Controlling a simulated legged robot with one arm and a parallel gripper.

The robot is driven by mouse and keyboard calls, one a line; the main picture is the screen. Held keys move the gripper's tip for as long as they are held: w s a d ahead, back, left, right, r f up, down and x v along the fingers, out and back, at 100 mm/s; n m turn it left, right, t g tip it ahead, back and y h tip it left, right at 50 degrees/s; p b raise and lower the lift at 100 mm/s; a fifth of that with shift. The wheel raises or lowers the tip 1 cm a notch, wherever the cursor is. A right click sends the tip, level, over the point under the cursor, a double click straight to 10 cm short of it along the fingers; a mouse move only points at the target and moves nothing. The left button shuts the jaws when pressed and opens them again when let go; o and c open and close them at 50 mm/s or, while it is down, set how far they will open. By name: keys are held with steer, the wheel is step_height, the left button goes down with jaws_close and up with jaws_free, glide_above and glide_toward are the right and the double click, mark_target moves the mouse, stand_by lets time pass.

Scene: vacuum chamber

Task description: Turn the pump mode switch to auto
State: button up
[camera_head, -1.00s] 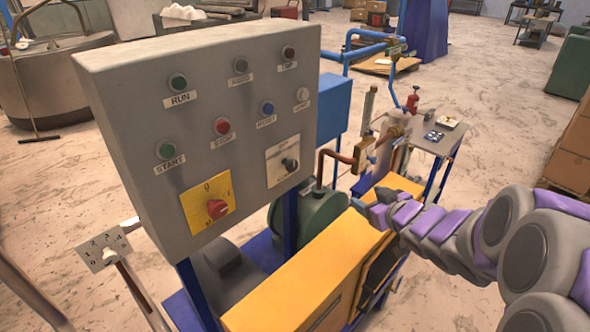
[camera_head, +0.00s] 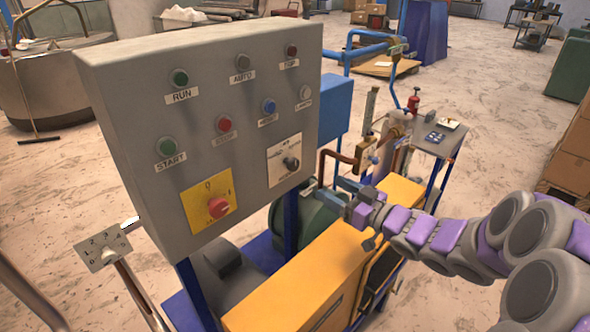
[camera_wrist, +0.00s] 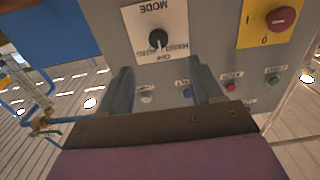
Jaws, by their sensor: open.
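The pump mode switch (camera_head: 291,163) is a black knob on a white plate at the lower right of the grey control panel (camera_head: 150,110). In the wrist view, which is upside down, the switch (camera_wrist: 157,39) sits on its plate, marked MODE, with labels near the knob. The knob's exact setting is hard to read. My gripper (camera_head: 330,190) is open and empty, to the right of and below the switch in the head view. In the wrist view its two fingers (camera_wrist: 160,72) point toward the panel, with the knob beyond and between their tips, apart from them.
A red rotary switch (camera_head: 217,205) on a yellow plate is left of the mode switch. Several buttons and lamps, including START (camera_head: 168,146), are on the panel. A yellow housing (camera_head: 310,270) lies below my arm. Copper and blue pipes (camera_head: 345,157) stand right of the panel.

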mark_target(296, 166)
steer(key=b+x, duration=0.2)
steer(key=x, duration=1.1)
steer(key=shift+w+f, duration=0.1)
steer(key=shift+w, duration=0.1)
steer(key=c, duration=1.1)
steer(key=shift+o, duration=0.2)
